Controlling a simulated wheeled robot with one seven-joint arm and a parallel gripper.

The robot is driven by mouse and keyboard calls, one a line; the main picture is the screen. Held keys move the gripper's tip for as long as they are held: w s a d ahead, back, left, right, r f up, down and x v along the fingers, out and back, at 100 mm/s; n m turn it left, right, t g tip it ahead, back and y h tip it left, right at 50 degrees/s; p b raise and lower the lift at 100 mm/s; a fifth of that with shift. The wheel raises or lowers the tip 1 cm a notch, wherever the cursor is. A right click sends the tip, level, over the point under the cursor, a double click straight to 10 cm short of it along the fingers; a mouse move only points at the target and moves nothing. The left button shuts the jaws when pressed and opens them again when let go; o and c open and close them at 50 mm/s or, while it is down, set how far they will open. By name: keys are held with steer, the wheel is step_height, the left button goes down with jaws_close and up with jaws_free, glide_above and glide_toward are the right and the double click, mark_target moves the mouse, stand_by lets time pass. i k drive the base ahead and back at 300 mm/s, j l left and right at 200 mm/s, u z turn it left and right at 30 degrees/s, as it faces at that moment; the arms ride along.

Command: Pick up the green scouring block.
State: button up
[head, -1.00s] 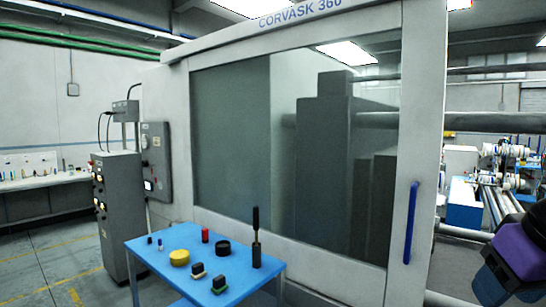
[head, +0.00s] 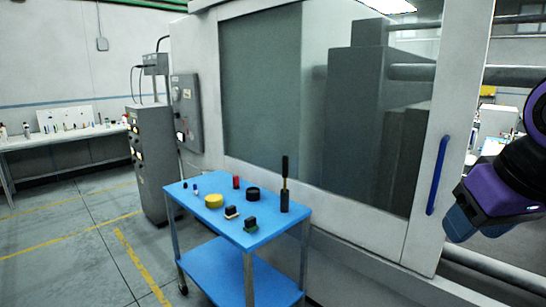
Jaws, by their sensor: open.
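A small block with a dark top and a green lower part (head: 251,229), which looks like the green scouring block, sits near the front right edge of the blue cart's top (head: 222,236). Beside it to the left is a similar block with a dark top and a pale lower part (head: 231,215). Nothing covers the green block. My gripper is not in view; only purple, dark and blue links of my arm show at the right edge, well away from the cart.
Also on the cart top stand a yellow round item (head: 213,201), a black round item (head: 253,194), a red cylinder (head: 236,182) and a tall dark-handled tool (head: 285,185). The large machine (head: 330,214) stands close behind the cart. Floor at the left is clear.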

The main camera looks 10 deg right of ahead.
mark_target(250, 223)
steer(key=z, duration=1.8)
steer(key=u, duration=2.2)
steer(key=i+l+u, duration=0.45)
steer(key=i, duration=0.25)
steer(key=i+l+u, duration=0.4)
steer(key=i+l, duration=0.2)
steer(key=l, duration=0.2)
